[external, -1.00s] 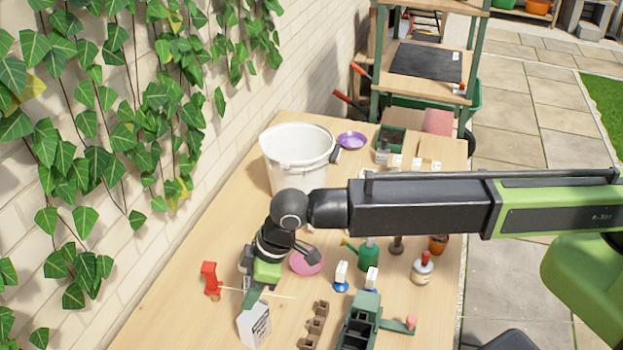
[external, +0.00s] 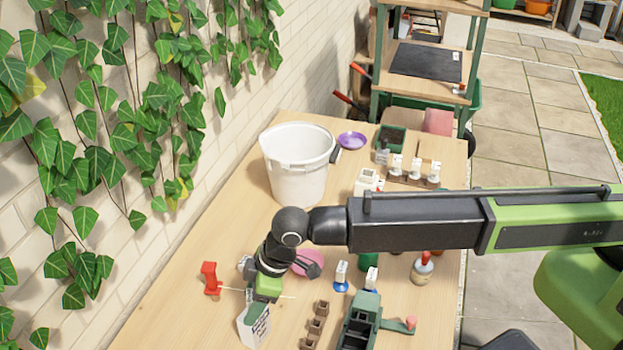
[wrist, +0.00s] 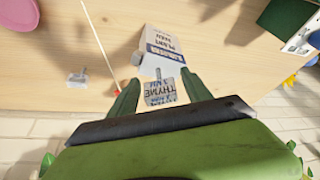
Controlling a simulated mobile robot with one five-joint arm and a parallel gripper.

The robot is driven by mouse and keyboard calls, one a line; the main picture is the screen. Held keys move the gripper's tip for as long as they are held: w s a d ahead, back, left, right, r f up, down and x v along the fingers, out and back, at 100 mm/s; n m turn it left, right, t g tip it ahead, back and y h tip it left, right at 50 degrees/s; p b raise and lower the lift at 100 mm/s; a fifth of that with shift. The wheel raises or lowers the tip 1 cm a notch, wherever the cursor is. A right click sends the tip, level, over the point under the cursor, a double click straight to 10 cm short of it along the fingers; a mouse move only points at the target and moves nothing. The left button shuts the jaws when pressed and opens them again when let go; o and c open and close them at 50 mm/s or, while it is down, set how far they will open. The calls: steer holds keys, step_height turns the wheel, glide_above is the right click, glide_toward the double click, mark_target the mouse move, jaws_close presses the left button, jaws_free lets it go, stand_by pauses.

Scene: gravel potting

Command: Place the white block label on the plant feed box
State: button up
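The plant feed box (external: 258,332) is a white carton with printed lettering near the front of the table. In the wrist view the box (wrist: 160,48) lies just beyond my fingertips. My gripper (external: 258,308) is over it. In the wrist view my gripper's two green fingers (wrist: 160,78) stand apart on either side of a pale block label (wrist: 160,93) printed THYME. Narrow gaps show between the label and both fingers. The label's small peg points toward the box. Whether label and box touch is not clear. The label is not distinct in the external view.
A red object (external: 210,279) and a thin stick (external: 280,296) lie near the box. A pink saucer (external: 306,263), brown pots (external: 316,325) and a green holder (external: 358,325) are to the right. A white bucket (external: 298,175) stands behind. The wall borders the left.

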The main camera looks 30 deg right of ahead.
steer(key=shift+r, duration=0.1)
steer(key=shift+r+p, duration=0.25)
steer(key=shift+p, duration=0.1)
steer(key=p+v, duration=1)
steer(key=v, duration=0.1)
steer(key=shift+d+r+p, duration=0.2)
steer(key=shift+r+p, duration=0.15)
steer(key=shift+p, duration=0.05)
